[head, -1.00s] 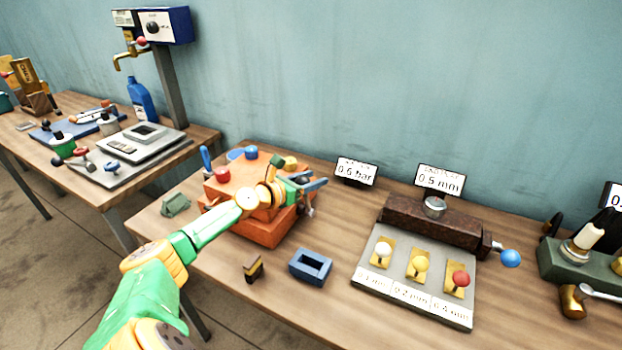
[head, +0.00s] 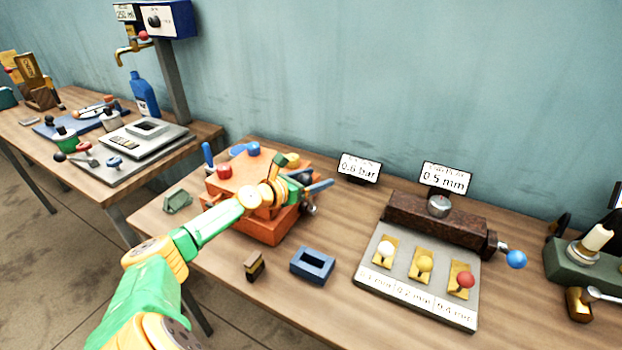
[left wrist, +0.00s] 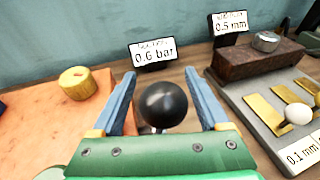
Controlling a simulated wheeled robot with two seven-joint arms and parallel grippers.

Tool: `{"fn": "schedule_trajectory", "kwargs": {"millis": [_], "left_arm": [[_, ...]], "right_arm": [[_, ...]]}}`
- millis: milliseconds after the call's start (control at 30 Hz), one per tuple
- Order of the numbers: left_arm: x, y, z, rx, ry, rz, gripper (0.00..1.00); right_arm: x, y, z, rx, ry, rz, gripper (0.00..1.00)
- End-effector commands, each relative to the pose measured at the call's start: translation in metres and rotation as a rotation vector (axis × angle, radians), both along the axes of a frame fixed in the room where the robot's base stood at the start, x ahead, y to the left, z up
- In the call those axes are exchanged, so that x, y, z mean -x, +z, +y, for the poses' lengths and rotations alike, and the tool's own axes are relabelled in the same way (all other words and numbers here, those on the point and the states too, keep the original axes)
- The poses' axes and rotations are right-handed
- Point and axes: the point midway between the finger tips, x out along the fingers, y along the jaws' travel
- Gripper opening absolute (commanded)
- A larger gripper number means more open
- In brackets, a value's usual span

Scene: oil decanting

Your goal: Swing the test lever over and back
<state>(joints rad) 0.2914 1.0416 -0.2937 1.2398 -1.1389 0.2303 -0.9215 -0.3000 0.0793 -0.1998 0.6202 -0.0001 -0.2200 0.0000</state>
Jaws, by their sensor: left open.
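The test lever shows as a round black knob (left wrist: 164,104) in the left wrist view. It sits between the two blue fingers of my left gripper (left wrist: 161,100), with a gap on both sides. In the head view the left gripper (head: 312,187) is at the right side of the orange block (head: 262,231), and it largely hides the lever. My left gripper is open, and the knob is not clamped. A small display (head: 360,168) behind the block reads 0.6 bar. My right gripper is not in view.
Right of the block stands a grey plate (head: 420,303) with white, yellow and red knobs and a brown bar (head: 415,218) with a blue ball handle. A blue hollow block (head: 312,265) and a small brown block (head: 254,266) lie in front. Bare wood lies between them.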

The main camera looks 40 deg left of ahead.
Motion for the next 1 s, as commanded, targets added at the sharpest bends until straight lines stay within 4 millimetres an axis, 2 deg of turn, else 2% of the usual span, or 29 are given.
{"fn": "schedule_trajectory", "kwargs": {"millis": [200, 500, 700, 1000], "left_arm": [[0.024, 0.002, 0.001, -0.002, -0.003, 0.007, 0.78], [0.048, 0.009, 0.001, 0.004, -0.004, 0.009, 0.78], [0.058, 0.012, 0.003, 0.005, -0.004, 0.009, 0.78], [0.06, 0.013, 0.003, 0.002, -0.005, 0.007, 0.78]], "right_arm": [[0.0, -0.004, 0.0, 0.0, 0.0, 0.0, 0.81], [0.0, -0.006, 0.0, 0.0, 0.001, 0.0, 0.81], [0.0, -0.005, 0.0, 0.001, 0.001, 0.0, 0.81], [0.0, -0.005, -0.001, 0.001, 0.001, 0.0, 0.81]]}}
